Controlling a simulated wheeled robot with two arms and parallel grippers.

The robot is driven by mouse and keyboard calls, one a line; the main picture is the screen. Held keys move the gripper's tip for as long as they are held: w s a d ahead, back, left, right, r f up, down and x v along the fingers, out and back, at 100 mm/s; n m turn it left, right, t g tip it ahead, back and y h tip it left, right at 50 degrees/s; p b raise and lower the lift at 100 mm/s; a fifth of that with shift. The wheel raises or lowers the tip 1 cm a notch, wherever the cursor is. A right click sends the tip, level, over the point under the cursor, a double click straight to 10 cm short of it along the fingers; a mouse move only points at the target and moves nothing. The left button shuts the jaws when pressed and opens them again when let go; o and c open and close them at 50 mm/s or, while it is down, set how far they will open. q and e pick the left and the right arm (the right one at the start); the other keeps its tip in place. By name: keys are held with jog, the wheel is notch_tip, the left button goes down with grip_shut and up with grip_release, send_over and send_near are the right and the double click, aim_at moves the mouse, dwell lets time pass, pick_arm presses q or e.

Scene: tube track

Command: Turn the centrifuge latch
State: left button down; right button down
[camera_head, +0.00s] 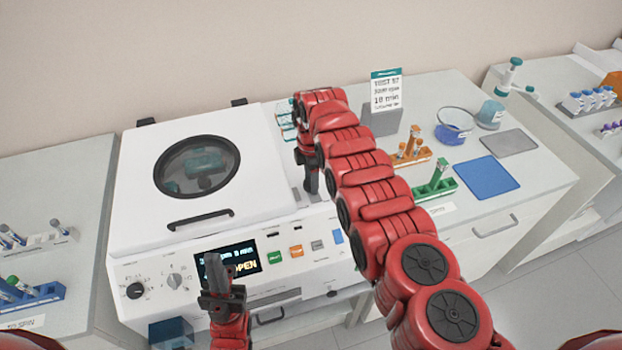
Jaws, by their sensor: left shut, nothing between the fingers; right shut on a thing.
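The white centrifuge (130,222) stands on the left of the bench, its lid with a round dark-rimmed window (196,166) and black handle (200,218) lying down. Its display (243,257) shows "OPEN", partly covered. My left gripper (214,268) points up in front of the display, shut and empty. My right arm arches over the bench. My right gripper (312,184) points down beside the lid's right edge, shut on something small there. It appears to be the latch, but the fingers hide it, so its angle cannot be told.
Right of my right arm are an orange rack (410,155), a green rack (436,190), a blue mat (487,173), a grey mat (509,143) and a sign (386,90). Tube racks stand on the left bench, including a blue one (38,296). Buttons (296,251) line the centrifuge's front.

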jog(key=m+b, duration=0.1)
jog(key=m, duration=0.1)
jog(key=shift+f+m+b, duration=0.15)
jog(key=shift+m+b, duration=0.15)
jog(key=shift+m, duration=0.1)
jog(key=shift+w+m+b, duration=0.1)
jog(key=shift+m+b, duration=0.55)
jog(key=shift+m, duration=0.25)
jog(key=m+b, duration=0.8)
jog(key=m, duration=0.1)
jog(key=shift+m+b, duration=1.15)
jog(key=shift+m, duration=1.05)
